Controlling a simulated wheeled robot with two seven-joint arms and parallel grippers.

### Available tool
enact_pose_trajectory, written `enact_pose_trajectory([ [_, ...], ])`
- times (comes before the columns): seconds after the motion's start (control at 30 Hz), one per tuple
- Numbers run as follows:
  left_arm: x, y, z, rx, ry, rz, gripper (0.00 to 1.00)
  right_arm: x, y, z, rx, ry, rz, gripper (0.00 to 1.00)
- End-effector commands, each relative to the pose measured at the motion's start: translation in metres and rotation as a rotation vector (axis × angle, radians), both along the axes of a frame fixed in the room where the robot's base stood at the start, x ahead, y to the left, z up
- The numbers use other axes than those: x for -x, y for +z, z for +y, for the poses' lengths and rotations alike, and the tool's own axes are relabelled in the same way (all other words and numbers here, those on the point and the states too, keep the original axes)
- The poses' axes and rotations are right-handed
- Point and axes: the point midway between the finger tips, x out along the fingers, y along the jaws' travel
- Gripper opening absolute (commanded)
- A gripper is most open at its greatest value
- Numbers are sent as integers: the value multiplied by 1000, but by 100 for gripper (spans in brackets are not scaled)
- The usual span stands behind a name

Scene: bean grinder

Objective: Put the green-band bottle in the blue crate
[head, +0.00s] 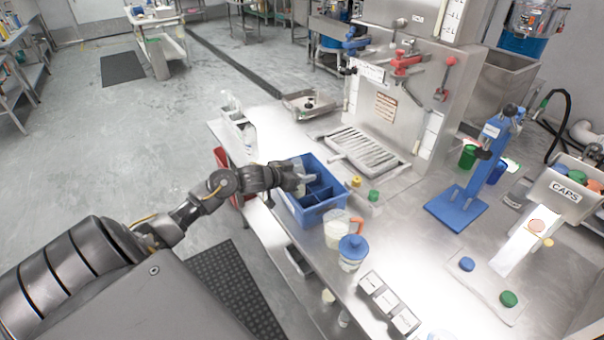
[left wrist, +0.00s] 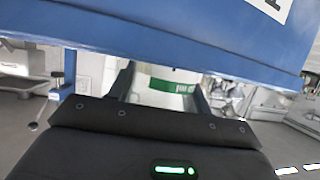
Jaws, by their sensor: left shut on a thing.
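The blue crate (head: 322,212), divided into compartments, stands on the steel table near its left edge. My left gripper (head: 297,178) is at the crate's left wall, over the left rear part. It is shut on the green-band bottle (left wrist: 173,86), a whitish bottle whose green band shows between the fingers in the left wrist view (left wrist: 170,95). The blue crate wall (left wrist: 190,35) fills the top of that view. In the head view the bottle is mostly hidden by the gripper, and I cannot tell how deep it sits. My right gripper is not in view.

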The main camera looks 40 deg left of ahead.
Motion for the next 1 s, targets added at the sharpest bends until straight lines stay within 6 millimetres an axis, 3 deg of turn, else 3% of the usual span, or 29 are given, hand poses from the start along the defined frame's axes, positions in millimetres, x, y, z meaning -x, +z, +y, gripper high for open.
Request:
enact_pose_trajectory([
  [0.5,0,-11,1,0,1,-1,18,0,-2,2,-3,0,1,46],
  [0.53,0,-12,0,0,1,0,53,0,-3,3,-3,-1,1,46],
  [0.67,0,-12,0,0,1,0,70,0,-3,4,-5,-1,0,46],
  [1.0,0,-8,0,-1,1,-1,71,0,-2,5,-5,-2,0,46],
])
